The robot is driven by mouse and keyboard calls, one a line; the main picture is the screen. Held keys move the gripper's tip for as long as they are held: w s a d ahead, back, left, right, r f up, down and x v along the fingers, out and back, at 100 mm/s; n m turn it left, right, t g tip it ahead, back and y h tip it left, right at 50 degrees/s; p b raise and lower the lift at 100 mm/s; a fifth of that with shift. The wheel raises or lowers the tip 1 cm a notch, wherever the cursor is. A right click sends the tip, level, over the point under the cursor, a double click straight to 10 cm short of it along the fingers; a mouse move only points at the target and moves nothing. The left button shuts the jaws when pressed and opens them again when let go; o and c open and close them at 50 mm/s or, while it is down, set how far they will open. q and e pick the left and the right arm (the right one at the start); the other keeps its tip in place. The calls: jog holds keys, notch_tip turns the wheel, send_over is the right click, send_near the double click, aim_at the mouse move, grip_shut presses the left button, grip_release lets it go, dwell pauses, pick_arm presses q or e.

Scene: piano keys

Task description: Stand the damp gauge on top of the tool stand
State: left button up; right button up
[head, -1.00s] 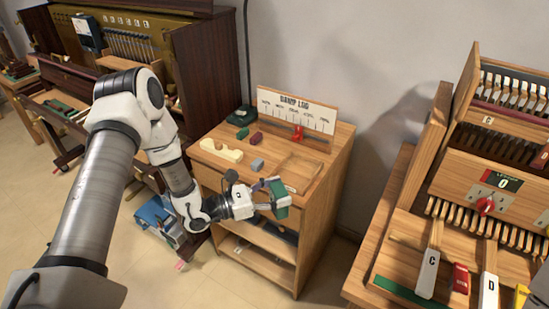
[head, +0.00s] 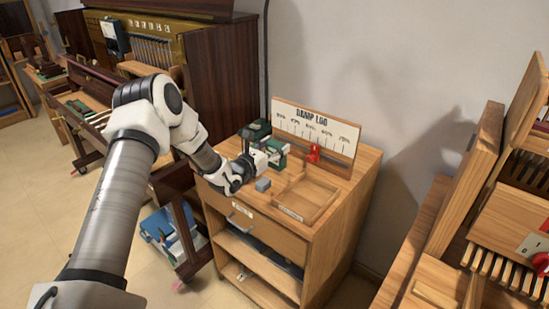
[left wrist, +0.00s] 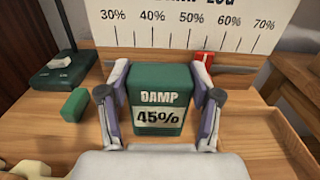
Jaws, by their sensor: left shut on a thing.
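The damp gauge (left wrist: 158,98) is a green box marked "DAMP 45%" and stands upright in the left wrist view. My left gripper (left wrist: 163,92) is shut on it, one finger on each side. In the head view the gauge (head: 279,149) and my left gripper (head: 274,153) are over the top of the wooden tool stand (head: 335,195), a cabinet with a drawer and open shelves. I cannot tell whether the gauge's base touches the top. My right gripper is not in view.
A key rack (head: 510,215) stands to the right.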

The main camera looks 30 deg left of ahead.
pick_arm(q)
jog(key=shift+f, duration=1.75)
jog(key=o, duration=1.2)
jog(key=shift+r, duration=0.25)
jog(key=s, duration=1.1)
jog(key=shift+s+a+f, duration=0.1)
jog(key=shift+s+a, duration=0.3)
jog(key=shift+s, duration=0.15)
